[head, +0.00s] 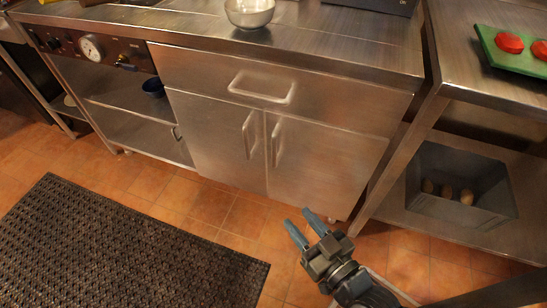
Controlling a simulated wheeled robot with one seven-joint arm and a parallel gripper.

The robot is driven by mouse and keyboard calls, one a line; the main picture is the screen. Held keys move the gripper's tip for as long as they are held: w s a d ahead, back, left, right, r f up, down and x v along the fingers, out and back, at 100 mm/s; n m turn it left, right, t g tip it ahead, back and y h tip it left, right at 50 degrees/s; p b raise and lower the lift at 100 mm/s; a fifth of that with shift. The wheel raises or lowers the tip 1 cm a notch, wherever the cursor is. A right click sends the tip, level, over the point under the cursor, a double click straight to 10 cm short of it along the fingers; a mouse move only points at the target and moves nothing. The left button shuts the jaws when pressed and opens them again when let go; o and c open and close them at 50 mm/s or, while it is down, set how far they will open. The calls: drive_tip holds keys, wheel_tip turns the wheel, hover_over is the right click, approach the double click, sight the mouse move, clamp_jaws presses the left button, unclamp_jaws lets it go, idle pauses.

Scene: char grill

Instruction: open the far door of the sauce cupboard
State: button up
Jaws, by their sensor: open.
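The steel cupboard (285,60) stands below the counter with two doors under one drawer. Its left door (212,135) and right door (325,160) both look shut. The left door's upright bar handle (248,135) and the right door's handle (276,140) sit close together at the middle seam. Which door counts as the far one is not clear from this view. My gripper (298,219) is open and empty, in front of and below the right door. It is apart from both handles, with its blue-grey fingers pointing up and left.
The drawer has a wide handle (262,88). A metal bowl (250,12) sits on the counter. A black mat (120,245) lies on the tiles at left. At right, a steel table holds a green board (515,60); a grey bin (460,205) is below. Tiled floor before the doors is clear.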

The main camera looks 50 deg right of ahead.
drive_tip(key=w+d+f+m+h+b, duration=0.2)
drive_tip(key=w+d+f+h+b, duration=0.1)
drive_tip(key=w+d+f, duration=0.6)
drive_tip(key=m+g+h+b, duration=0.1)
drive_tip(key=g+h, duration=0.1)
drive_tip(key=h, duration=0.1)
approach(275, 155)
drive_tip(key=x, duration=0.3)
drive_tip(key=shift+b+x, duration=0.65)
drive_tip(key=shift+x, duration=3.3)
drive_tip(key=shift+a+r, duration=0.1)
drive_tip(key=shift+c, duration=0.4)
clamp_jaws()
